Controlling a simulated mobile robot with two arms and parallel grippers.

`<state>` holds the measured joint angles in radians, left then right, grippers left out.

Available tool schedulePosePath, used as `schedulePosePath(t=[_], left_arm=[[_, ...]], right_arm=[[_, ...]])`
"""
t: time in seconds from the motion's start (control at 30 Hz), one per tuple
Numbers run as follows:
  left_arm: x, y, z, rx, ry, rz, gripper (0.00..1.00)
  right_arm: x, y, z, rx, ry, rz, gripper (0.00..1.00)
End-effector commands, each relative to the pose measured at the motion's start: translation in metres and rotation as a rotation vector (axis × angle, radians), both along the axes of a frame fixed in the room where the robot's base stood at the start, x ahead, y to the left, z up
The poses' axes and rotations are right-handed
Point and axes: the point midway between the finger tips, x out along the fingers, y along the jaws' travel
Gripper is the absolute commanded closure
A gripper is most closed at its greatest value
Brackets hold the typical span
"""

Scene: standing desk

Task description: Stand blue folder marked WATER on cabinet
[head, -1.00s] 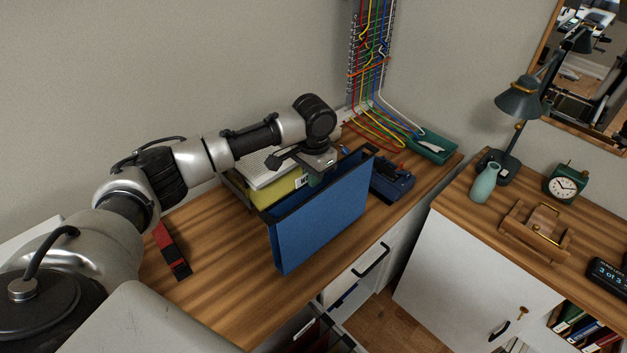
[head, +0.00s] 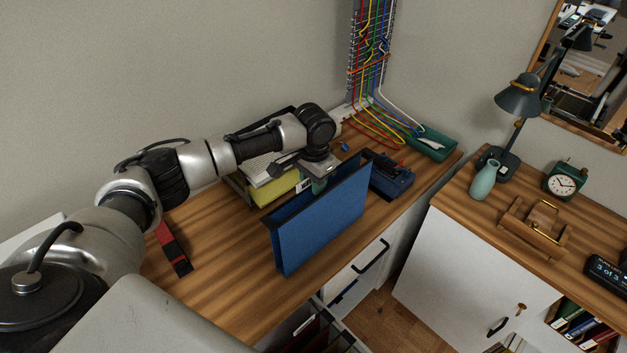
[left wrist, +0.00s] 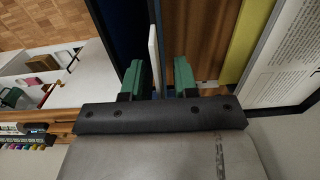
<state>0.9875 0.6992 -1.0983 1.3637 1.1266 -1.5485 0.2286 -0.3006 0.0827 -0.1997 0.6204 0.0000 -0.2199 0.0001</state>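The blue folder (head: 322,228) stands upright on the wooden desk, its broad side facing the drawer side; no WATER marking is readable. My left gripper (head: 319,185) is low, just behind the folder's top edge. In the left wrist view its green fingers (left wrist: 159,80) are apart, with a thin white strip (left wrist: 154,48) between them, nearer one finger. The folder's dark blue side (left wrist: 124,30) lies beside them; I see no closed grip. The white cabinet (head: 450,268) with a wooden top stands at the right. My right gripper is out of view.
A yellow box file (head: 268,190) with papers sits behind the folder, and a blue device (head: 388,178) lies right of it. The cabinet top holds a vase (head: 484,183), lamp (head: 518,105), clock (head: 562,183) and wooden holder (head: 534,228). A floor gap separates desk and cabinet.

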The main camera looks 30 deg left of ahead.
Motion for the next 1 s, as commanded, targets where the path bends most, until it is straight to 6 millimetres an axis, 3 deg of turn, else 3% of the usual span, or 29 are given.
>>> schedulePosePath(t=[0.17,0.6,0.8,1.0], left_arm=[[0.001,0.0,0.015,-0.001,-0.003,-0.001,0.71],[0.001,-0.001,0.102,-0.001,-0.003,-0.001,0.71],[0.0,-0.001,0.12,0.0,-0.001,0.0,0.71],[0.0,-0.001,0.123,-0.001,0.001,0.0,0.71]], right_arm=[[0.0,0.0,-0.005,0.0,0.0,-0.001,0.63],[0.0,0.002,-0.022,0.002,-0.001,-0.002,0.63],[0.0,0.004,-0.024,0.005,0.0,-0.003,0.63],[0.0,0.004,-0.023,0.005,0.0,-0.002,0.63]])
